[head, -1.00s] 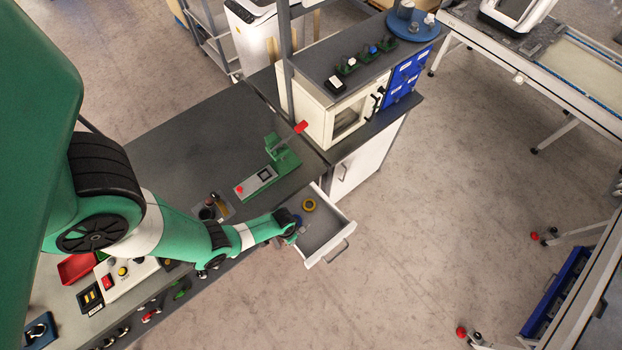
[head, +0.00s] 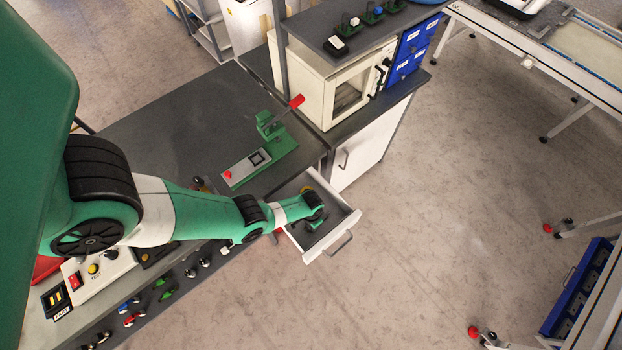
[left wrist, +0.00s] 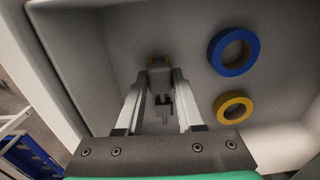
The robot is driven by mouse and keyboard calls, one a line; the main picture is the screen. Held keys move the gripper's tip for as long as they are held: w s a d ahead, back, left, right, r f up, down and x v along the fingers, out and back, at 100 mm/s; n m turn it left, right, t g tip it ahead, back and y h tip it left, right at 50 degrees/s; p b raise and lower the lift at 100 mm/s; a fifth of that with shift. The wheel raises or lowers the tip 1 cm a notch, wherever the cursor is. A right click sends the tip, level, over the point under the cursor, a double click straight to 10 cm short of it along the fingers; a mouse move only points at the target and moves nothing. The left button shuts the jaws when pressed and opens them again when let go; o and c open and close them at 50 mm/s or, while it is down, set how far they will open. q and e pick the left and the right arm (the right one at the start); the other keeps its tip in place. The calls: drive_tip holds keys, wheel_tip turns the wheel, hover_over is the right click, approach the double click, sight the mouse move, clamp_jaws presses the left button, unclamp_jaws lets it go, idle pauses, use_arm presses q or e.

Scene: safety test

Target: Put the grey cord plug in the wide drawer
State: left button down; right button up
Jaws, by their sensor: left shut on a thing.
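The wide drawer (head: 336,234) is pulled open below the bench, and its pale floor and walls fill most of the left wrist view (left wrist: 120,40). My left gripper (head: 316,222) is over the open drawer and points down into it. In the left wrist view the fingers (left wrist: 159,76) are closed in on a small grey piece, the grey cord plug (left wrist: 164,104), with an orange-brown bit near the tips. The plug is hidden by my arm in the head view. I cannot tell whether it touches the drawer floor. My right gripper is not in view.
A blue tape roll (left wrist: 234,52) and a yellow tape roll (left wrist: 233,107) lie in the drawer, right of the fingers. A green lever press (head: 272,140) stands on the bench above. A white cabinet (head: 370,140) adjoins the drawer.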

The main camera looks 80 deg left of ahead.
use_arm(q)
drive_tip(key=shift+f, duration=0.25)
drive_tip(key=c, duration=0.5)
unclamp_jaws()
drive_tip(key=shift+r, duration=0.1)
drive_tip(key=shift+r, duration=0.1)
wheel_tip(320, 180, up, 12)
drive_tip(key=p, duration=1.2)
drive_tip(key=shift+r, duration=0.1)
